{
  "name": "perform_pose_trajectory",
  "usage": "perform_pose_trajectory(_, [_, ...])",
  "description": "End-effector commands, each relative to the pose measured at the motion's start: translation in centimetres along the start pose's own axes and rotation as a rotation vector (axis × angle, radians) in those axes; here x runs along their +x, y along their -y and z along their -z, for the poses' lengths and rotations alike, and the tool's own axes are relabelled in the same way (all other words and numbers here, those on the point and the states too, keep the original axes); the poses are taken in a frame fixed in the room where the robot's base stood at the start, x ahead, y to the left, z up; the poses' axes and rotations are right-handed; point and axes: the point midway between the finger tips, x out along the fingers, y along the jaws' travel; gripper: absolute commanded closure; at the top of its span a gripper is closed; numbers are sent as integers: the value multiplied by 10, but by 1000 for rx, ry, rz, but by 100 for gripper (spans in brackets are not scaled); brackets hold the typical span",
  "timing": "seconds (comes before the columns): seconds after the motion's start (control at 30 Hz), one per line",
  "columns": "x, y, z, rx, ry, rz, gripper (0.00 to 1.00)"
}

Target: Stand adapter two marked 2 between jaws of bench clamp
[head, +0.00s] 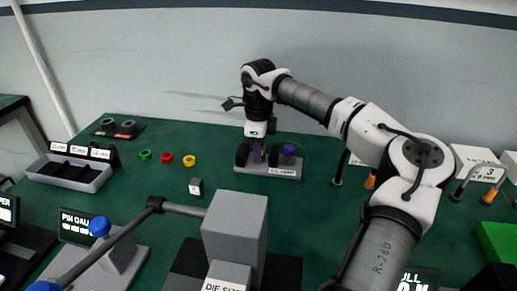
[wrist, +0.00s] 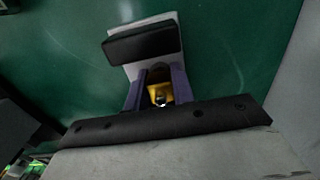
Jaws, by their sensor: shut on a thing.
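In the wrist view, the purple fingers of my gripper (wrist: 160,90) are shut on a yellow and dark brown piece, likely the adapter (wrist: 157,91). I cannot read a 2 on it. One black clamp jaw (wrist: 140,43) lies just beyond the fingers, and the other jaw is hidden there. I cannot tell whether the piece touches the base.
Green (head: 145,155), red (head: 166,158) and yellow (head: 189,160) rings lie left of the clamp. A labelled tray (head: 68,180) stands far left. A large grey block-shaped machine (head: 235,225) stands in front.

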Motion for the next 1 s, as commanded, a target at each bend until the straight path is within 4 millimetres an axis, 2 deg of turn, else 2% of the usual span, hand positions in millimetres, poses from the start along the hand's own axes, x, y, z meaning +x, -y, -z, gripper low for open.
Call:
perform_pose_trajectory(0.1, [3,0,0,0,0,0,100])
perform_pose_trajectory(0.13, [3,0,0,0,0,0,74])
perform_pose_trajectory(0.3, [2,0,0,0,0,-1,54])
perform_pose_trajectory(0.67, [-4,0,0,0,0,1,54])
perform_pose_trajectory(0.77, [-17,0,0,-1,0,1,54])
perform_pose_trajectory(1.0, [-69,1,0,1,0,3,54])
